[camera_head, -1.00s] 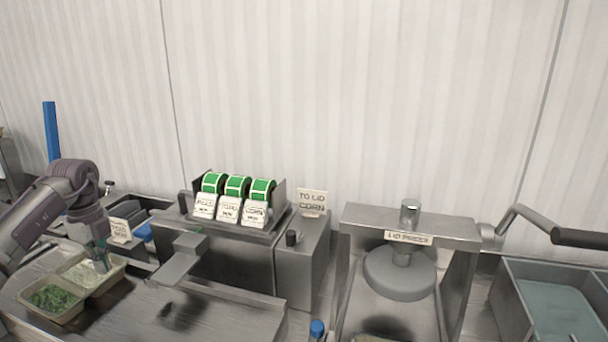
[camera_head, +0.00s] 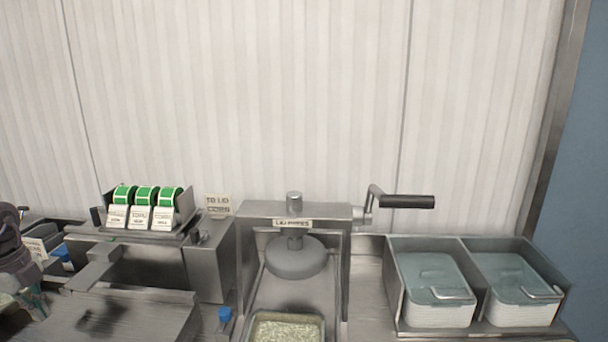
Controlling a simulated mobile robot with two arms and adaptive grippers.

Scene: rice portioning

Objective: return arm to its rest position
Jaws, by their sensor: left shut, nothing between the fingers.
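My left gripper (camera_head: 36,303) is at the far left edge of the head view, pointing down over the left end of the metal counter. Its fingers are small and partly cut by the frame edge; they look closed with nothing in them. A bit of a tray (camera_head: 8,302) shows beside it at the frame edge. My right gripper is not in the view.
A label dispenser (camera_head: 188,205) with green rolls stands right of my left gripper. A lid press (camera_head: 295,258) with a black-handled lever (camera_head: 407,201) stands mid-counter, a rice-filled tray (camera_head: 287,330) below it. Two bins of lids (camera_head: 436,282) stand right. A blue cap (camera_head: 225,314) is near the front.

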